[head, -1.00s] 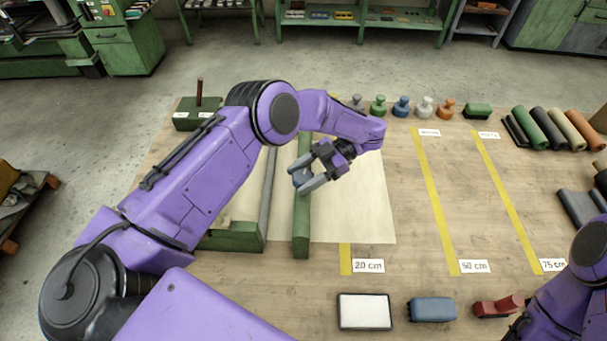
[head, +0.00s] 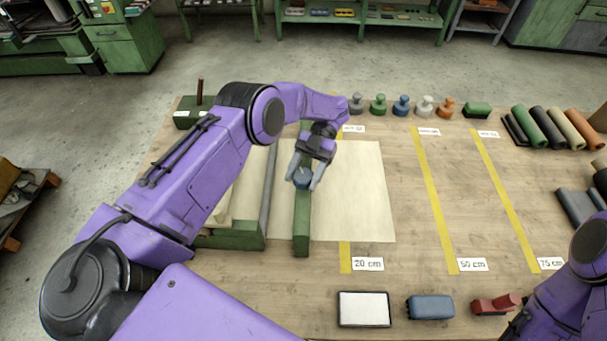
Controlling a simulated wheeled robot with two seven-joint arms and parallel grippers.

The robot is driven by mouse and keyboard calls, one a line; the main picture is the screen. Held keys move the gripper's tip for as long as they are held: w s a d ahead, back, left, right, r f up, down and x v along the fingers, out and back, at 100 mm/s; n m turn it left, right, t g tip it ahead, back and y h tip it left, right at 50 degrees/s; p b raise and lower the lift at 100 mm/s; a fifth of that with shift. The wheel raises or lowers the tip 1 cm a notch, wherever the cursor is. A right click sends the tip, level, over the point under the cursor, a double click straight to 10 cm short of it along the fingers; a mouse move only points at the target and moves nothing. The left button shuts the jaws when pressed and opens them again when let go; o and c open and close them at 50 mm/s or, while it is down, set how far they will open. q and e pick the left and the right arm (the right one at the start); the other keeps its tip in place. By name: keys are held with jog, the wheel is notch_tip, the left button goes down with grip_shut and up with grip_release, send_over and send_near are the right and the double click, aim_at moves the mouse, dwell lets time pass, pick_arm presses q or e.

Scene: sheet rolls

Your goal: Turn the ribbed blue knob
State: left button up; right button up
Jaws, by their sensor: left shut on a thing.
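The blue knob (head: 302,175) sits on top of a green bar (head: 302,228) that lies across a pale sheet. Its ribs are too small to make out. My left gripper (head: 303,181) is shut on the knob, with one grey finger on each side of it. The fingers point toward the front of the table and hide part of the knob's sides. Part of my right arm (head: 575,290) shows at the lower right, and its gripper is out of view.
The pale sheet (head: 360,200) lies flat right of the bar, near yellow strips with 20, 50 and 75 cm labels. A white-topped pad (head: 364,310), a blue block (head: 431,308) and a red tool (head: 496,304) lie in front. Stamps and rolls line the back.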

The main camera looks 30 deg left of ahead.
aim_at(304, 176)
pick_arm(q)
jog(key=shift+s+f, duration=0.15)
dwell(0.3)
jog(key=o, duration=1)
jog(key=shift+r, duration=0.35)
notch_tip(304, 176, up, 3)
jog(key=shift+f+p, duration=0.1)
jog(key=shift+p, duration=0.35)
jog(key=s+d+r+b, duration=0.2)
jog(key=s+r+b, duration=0.1)
jog(key=s, duration=0.1)
jog(key=s+d+r+b, duration=0.2)
jog(key=s+r+b, duration=0.1)
jog(key=s, duration=0.1)
jog(key=s+d+r+b, duration=0.2)
jog(key=s+r+b, duration=0.1)
jog(key=s, duration=0.1)
jog(key=shift+s+r+b, duration=0.3)
jog(key=shift+r, duration=0.05)
